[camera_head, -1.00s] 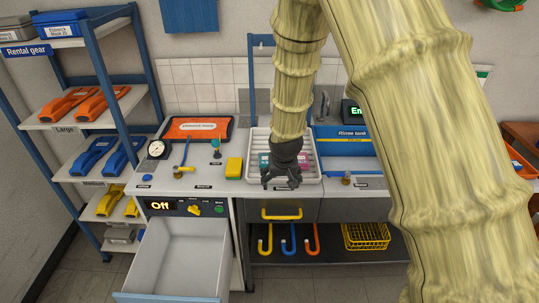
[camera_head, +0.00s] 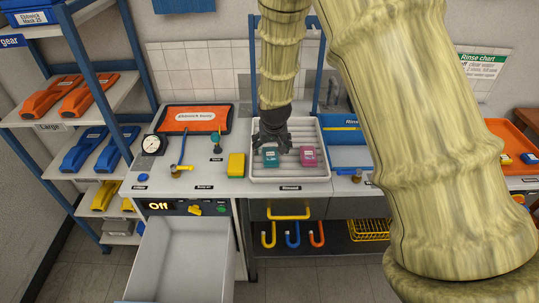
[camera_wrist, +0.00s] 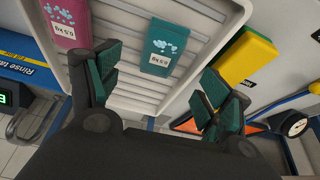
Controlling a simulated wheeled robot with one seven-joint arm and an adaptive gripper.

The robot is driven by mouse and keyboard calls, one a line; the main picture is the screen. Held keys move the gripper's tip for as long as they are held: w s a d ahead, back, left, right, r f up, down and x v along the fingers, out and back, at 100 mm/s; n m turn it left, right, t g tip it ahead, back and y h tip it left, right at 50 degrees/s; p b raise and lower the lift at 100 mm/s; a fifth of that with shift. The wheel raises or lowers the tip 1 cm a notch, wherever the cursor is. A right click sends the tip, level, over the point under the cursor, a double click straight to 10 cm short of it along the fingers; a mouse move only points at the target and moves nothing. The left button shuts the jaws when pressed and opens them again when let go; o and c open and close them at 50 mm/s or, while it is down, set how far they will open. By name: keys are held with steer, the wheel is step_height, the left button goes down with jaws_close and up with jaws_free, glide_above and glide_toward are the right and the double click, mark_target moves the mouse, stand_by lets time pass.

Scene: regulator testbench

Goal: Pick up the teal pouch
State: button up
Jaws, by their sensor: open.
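The teal pouch (camera_head: 271,157) lies in the white ribbed tray (camera_head: 318,175), left of a magenta pouch (camera_head: 308,156). In the wrist view the teal pouch (camera_wrist: 164,47) shows a "0.5 kg" label and lies beyond and between my two fingertips. My gripper (camera_head: 271,143) is over the tray's left part, just behind the teal pouch in the head view. In the wrist view my gripper (camera_wrist: 158,95) is open, with teal-padded fingers spread wide and nothing between them. The pouch is apart from both fingers in that view. The exact height gap cannot be told.
A yellow block (camera_head: 236,165) stands just left of the tray. A gauge (camera_head: 154,144), small valves and an orange tray (camera_head: 197,118) are further left. A blue rinse tank (camera_head: 347,157) is on the right. An open drawer (camera_head: 183,258) juts out below the counter.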

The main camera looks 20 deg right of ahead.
mark_target(270, 154)
steer(key=shift+x, duration=0.85)
steer(key=shift+w+f+p, duration=0.1)
steer(key=shift+f+p, duration=0.1)
steer(key=shift+p, duration=0.1)
steer(key=p+x, duration=0.2)
steer(key=shift+w+f, duration=0.25)
steer(key=shift+f, duration=0.05)
steer(key=shift+p+x, duration=0.35)
steer(key=shift+x, duration=0.85)
steer(key=c, duration=1.3)
steer(key=shift+c, duration=1)
steer(key=shift+r, duration=0.15)
